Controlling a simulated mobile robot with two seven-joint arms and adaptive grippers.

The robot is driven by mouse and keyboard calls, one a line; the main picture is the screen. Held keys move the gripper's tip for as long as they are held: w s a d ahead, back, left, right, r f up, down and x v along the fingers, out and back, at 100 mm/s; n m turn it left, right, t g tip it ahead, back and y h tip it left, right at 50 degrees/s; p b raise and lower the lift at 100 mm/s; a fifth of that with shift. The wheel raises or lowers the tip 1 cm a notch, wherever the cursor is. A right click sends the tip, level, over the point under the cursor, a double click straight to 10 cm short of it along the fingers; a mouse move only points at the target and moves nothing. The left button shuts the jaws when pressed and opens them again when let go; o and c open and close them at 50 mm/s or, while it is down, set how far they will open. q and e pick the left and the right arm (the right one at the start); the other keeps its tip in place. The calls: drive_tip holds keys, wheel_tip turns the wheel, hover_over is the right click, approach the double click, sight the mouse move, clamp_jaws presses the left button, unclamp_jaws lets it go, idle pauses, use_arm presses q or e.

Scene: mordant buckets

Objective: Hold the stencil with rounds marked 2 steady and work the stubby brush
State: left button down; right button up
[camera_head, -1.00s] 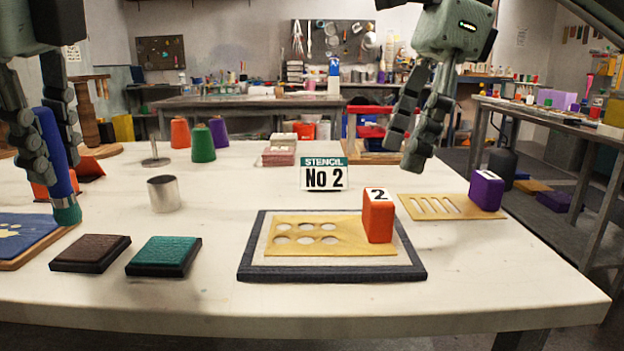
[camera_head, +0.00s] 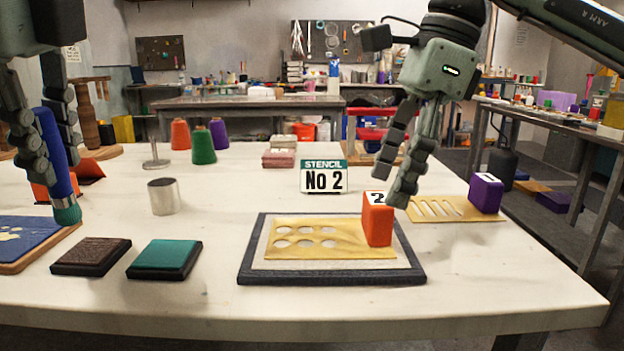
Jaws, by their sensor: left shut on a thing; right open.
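The stencil with rounds (camera_head: 345,238) is a gold sheet with several round holes. It lies on a pale sheet on a dark-edged board (camera_head: 255,278). An orange block marked 2 (camera_head: 377,225) stands on its right end. My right gripper (camera_head: 388,185) is open, its fingers pointing down just above and beside the orange block. My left gripper (camera_head: 52,165) is shut on the stubby brush (camera_head: 58,165), which has a blue handle and a green tip. The brush points down over the right edge of a blue pad (camera_head: 30,240) at the left.
A brown pad (camera_head: 92,256) and a green pad (camera_head: 165,258) lie left of the board. A metal cup (camera_head: 163,197) stands behind them. A slotted stencil (camera_head: 470,210) with a purple block marked 1 (camera_head: 486,194) lies at right. A "Stencil No 2" sign (camera_head: 324,178) stands behind the board.

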sight(67, 208)
use_arm(q)
wheel_tip(67, 208, down, 3)
drive_tip(key=shift+f+b, duration=0.15)
drive_tip(key=shift+b, duration=1.1)
use_arm(e)
drive_tip(key=x, duration=0.5)
drive_tip(key=c, duration=1)
